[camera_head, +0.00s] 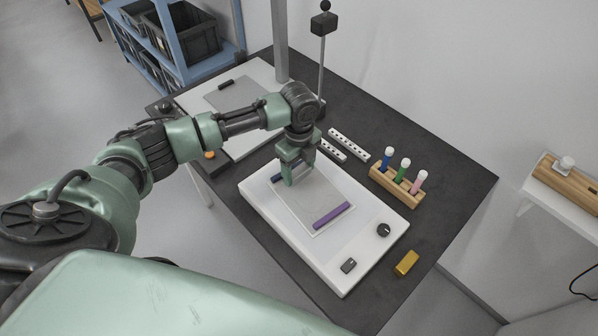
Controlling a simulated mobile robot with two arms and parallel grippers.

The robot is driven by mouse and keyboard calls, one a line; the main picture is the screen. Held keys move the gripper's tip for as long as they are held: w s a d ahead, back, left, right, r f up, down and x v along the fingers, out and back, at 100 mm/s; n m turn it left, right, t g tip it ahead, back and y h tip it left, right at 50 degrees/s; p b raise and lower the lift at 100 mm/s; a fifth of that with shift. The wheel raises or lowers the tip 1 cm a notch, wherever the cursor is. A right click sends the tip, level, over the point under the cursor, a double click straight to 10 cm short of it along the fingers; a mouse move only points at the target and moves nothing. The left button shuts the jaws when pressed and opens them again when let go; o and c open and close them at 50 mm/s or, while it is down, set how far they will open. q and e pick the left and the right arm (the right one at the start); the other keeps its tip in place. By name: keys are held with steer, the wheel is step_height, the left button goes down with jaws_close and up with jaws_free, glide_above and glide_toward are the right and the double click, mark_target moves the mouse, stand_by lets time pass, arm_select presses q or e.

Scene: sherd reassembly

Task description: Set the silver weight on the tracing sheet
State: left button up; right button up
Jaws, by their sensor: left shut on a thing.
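My left gripper (294,178) is low over the upper end of the grey tracing sheet (306,208), on a white light box (357,242). It is shut on what looks like a dark blue bar (276,178), mostly hidden behind the fingers. I cannot tell whether the bar touches the sheet. A purple bar (332,215) lies across the sheet's lower end. I cannot make out a silver weight. My right gripper is not in view.
A gold block (407,263) lies near the table's right edge. White perforated strips (349,144) and a thin stand (321,60) are behind.

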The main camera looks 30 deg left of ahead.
mark_target(299, 171)
arm_select(q)
steer(key=shift+f, duration=0.85)
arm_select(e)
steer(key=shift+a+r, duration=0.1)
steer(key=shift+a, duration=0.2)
arm_select(q)
steer(key=shift+f, duration=0.1)
steer(key=o, duration=1.8)
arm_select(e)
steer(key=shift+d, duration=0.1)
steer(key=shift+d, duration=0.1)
arm_select(q)
steer(key=shift+r, duration=0.2)
step_height(299, 171, up, 12)
steer(key=b, duration=0.1)
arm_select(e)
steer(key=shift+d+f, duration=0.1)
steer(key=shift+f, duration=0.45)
arm_select(q)
steer(key=shift+s+f, duration=0.1)
steer(key=shift+f, duration=0.1)
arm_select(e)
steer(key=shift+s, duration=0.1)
